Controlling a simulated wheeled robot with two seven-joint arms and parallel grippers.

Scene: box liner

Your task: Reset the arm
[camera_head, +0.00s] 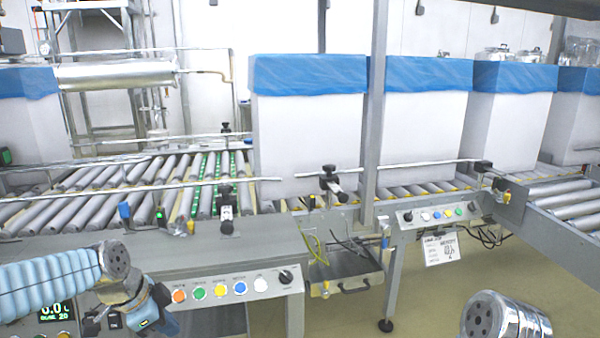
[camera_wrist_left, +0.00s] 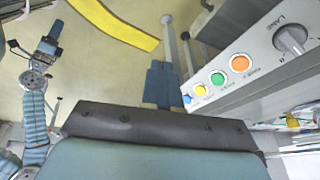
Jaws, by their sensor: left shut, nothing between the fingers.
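My left arm comes in from the left in the head view, with a ribbed light-blue sleeve. My left gripper (camera_head: 164,322) hangs at its end, low in front of the roller line's control panel (camera_head: 228,291). The left gripper also shows in the left wrist view (camera_wrist_left: 161,84), shut and empty, with bare floor beyond its fingers. Of my right arm, only a silver joint shows at the bottom right of the head view. An arm with a blue sleeve shows at the left of the left wrist view; its fingers are too small to read.
White boxes with blue liners (camera_head: 308,75) stand in a row on the roller conveyor (camera_head: 190,180). A second control panel (camera_head: 440,214) and a metal post (camera_head: 375,110) stand farther right. Yellow floor tape (camera_wrist_left: 115,25) shows below. The floor at lower right is open.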

